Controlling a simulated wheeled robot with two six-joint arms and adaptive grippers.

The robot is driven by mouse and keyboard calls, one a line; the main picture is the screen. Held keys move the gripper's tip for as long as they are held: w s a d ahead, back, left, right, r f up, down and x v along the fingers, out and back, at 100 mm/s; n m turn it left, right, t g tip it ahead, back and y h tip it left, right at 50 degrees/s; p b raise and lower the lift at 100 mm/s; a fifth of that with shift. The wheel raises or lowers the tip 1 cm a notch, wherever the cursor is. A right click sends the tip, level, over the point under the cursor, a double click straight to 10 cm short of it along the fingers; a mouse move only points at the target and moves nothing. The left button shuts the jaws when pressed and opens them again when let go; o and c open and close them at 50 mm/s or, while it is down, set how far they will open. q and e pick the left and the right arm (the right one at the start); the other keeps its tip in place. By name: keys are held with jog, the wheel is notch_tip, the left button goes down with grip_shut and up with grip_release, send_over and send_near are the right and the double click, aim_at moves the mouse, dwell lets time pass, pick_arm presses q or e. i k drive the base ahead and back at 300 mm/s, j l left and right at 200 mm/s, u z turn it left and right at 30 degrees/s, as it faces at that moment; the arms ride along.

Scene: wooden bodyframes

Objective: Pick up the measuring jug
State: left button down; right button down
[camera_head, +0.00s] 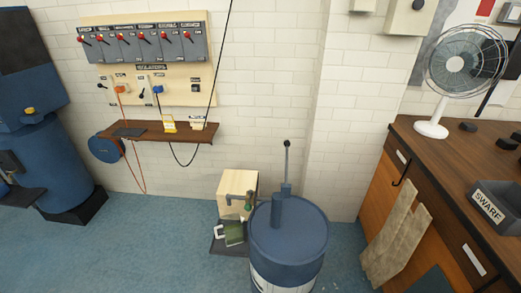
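A small jug (235,234), greenish with a white handle on its left side, looks like the measuring jug. It sits low on a dark tray (218,247) at the left of a blue drum (288,240). A grey spout from the drum's hand pump (286,208) reaches left, just above the jug. The jug is small in the view, so its markings and contents cannot be made out. Neither of my grippers is in view.
A pale wooden box (238,187) stands behind the jug. A wooden bench (400,129) with a fan (463,60) and a SWARF bin (494,207) is at the right. A shelf (160,134) sticks out from the wall. Blue floor (150,250) is clear at the left.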

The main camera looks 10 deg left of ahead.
aim_at(232, 226)
jog(key=i+j+z, duration=0.1)
jog(key=j, duration=0.35)
jog(key=i+j+z, duration=0.1)
jog(key=i+j, duration=0.15)
jog(key=j, duration=0.2)
jog(key=i+j, duration=0.15)
jog(key=j, duration=0.35)
jog(key=i+j+z, duration=0.15)
jog(key=j, duration=0.3)
jog(key=i+j+z, duration=0.1)
jog(key=j, duration=0.4)
jog(key=i+j+z, duration=0.1)
jog(key=j, duration=0.4)
jog(key=i+j+z, duration=0.1)
jog(key=j, duration=0.4)
